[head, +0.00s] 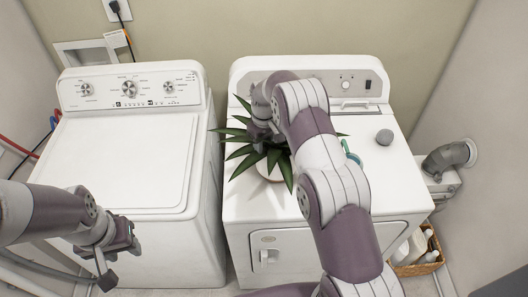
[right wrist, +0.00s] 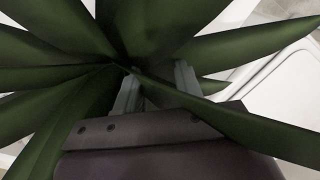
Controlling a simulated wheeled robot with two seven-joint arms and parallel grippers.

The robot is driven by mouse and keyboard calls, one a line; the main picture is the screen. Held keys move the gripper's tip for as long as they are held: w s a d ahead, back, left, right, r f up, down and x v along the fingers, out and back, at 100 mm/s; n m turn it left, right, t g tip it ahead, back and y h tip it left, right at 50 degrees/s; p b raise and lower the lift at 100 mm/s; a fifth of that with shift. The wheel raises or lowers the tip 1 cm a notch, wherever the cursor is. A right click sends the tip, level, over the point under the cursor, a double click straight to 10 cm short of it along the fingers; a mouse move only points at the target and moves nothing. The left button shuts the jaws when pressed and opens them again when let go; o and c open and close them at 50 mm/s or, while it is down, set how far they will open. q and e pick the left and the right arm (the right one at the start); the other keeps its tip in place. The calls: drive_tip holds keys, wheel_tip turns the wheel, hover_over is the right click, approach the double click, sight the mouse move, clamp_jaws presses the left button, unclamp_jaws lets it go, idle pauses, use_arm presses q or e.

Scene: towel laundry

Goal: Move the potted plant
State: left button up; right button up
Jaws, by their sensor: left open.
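The potted plant (head: 243,152), with long dark green pointed leaves and a white pot (head: 270,170), stands on top of the dryer (head: 247,211), near its left side. My right gripper reaches down into the leaves from above; its fingers are mostly hidden in the head view. In the right wrist view the fingers of my right gripper (right wrist: 157,85) are apart among the leaves (right wrist: 60,60), with a leaf crossing between them. Whether they grip the stem cannot be told. My left gripper (head: 120,262) is open and empty, low in front of the washer.
The washer (head: 130,160) stands to the left with a clear lid. A grey round object (head: 384,137) and a partly hidden teal item (head: 351,154) lie on the dryer's right side. A basket with bottles (head: 419,267) sits on the floor at right.

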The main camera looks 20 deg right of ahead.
drive_tip(key=shift+r+b, duration=0.45)
drive_tip(key=shift+r, duration=0.4)
use_arm(q)
wheel_tip(320, 180, up, 5)
drive_tip(key=p, duration=0.6)
drive_tip(key=shift+f, duration=0.15)
use_arm(e)
wheel_tip(320, 180, up, 8)
